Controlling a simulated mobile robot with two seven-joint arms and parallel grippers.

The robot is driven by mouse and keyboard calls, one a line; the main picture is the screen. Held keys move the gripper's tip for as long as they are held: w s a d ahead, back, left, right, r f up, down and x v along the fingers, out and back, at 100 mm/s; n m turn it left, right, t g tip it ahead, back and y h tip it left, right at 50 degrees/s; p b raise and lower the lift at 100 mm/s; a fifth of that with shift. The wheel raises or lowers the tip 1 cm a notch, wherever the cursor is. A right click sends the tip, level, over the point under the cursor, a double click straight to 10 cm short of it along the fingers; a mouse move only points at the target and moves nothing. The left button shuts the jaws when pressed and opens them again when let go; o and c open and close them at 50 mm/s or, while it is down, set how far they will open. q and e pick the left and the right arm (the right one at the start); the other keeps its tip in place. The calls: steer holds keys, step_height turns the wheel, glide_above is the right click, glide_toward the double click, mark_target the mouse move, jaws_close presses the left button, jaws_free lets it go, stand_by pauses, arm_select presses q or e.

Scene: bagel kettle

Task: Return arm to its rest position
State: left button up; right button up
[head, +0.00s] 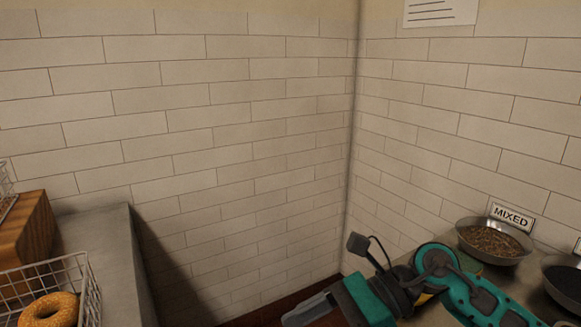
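My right arm comes in from the lower right, teal and grey. Its gripper (308,309) points left and down near the bottom edge of the head view. The finger part is seen side-on and close to the edge, so whether it is open or shut does not show. Nothing is visible held in it. My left arm and gripper are not in view.
A counter (105,250) at left bears a wooden block (28,228) and a wire basket (78,268) with a bagel (50,310). At right, a bowl of mixed seeds (494,241) by a MIXED sign (511,216) and a dark-filled bowl (566,285) stand near my arm.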

step_height(320, 180, up, 3)
steer(key=w+a+m+t+y, duration=0.2)
steer(key=m+t+y, duration=0.55)
steer(key=m, duration=0.65)
steer(key=w+d+f+m+t+h, duration=0.2)
steer(key=d+f+m+t+h, duration=0.3)
steer(key=m, duration=0.6)
steer(key=w+d+f+m+t+h, duration=0.2)
steer(key=d+f+m+t+h, duration=0.1)
steer(key=m+t, duration=0.6)
steer(key=s+d+f+m+g+h, duration=0.3)
steer(key=s+d+f+m+h, duration=0.1)
steer(key=f+m, duration=0.5)
steer(key=s+d+f+m+g+h, duration=0.4)
steer(key=s+f+m, duration=0.4)
steer(key=f, duration=0.4)
steer(key=shift+s+d+f+m+h, duration=0.35)
steer(key=shift+d+m+h, duration=0.3)
steer(key=shift+h, duration=0.5)
